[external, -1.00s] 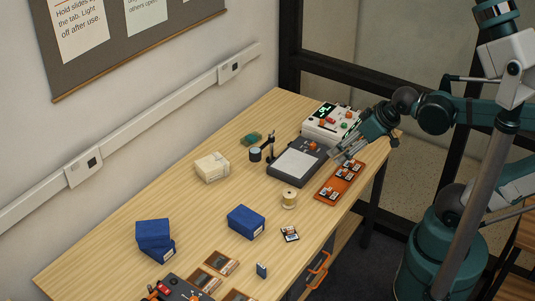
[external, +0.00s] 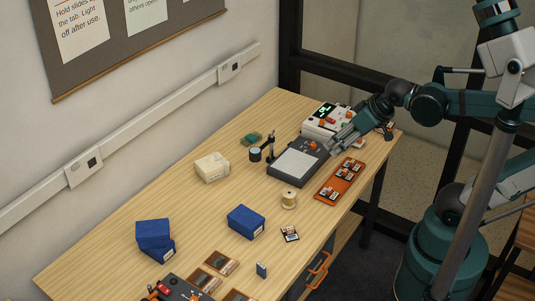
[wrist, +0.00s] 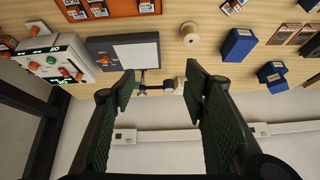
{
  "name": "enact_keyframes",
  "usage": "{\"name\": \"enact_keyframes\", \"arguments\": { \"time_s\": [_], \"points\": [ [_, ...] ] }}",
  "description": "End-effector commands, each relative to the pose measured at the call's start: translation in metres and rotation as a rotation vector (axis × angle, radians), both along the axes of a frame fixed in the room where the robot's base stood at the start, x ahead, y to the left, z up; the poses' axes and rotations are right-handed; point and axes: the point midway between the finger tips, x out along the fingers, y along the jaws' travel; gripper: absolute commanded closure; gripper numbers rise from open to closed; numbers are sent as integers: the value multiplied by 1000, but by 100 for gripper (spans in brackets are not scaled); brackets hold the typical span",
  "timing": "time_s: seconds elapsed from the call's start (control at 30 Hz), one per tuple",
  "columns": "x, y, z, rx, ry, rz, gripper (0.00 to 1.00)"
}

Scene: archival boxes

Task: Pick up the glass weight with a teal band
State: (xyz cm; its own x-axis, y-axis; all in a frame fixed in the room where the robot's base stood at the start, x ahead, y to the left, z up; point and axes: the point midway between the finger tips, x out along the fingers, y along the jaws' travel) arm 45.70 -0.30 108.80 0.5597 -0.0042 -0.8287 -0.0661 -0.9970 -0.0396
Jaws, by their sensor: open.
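I cannot make out for certain a glass weight with a teal band. A small green, glassy-looking thing (external: 251,139) lies near the wall side of the table, but its band is too small to tell. Beside it is a dark round piece with a pale top (external: 255,154), next to a small upright stand (external: 269,146); the round piece also shows in the wrist view (wrist: 168,85). My gripper (external: 337,147) is above the right edge of the grey light panel, to the right of these things. In the wrist view my gripper (wrist: 160,74) is open with nothing between its fingers.
The grey light panel (external: 296,164), white instrument (external: 326,124) and orange slide tray (external: 333,193) crowd the right end. A cream box (external: 212,167), thread spool (external: 289,198) and blue boxes (external: 245,222) stand farther left. Bare wood (external: 190,213) lies between them.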

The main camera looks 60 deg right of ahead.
Motion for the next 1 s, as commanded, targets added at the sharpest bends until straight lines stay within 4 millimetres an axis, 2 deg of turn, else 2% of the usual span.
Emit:
{"name": "enact_keyframes", "arguments": {
  "time_s": [0.5, 1.0],
  "points": [
    [74, -13, 34, 124, 88, -225, 55],
    [152, -30, 45, 231, 170, -457, 55]
  ]
}}
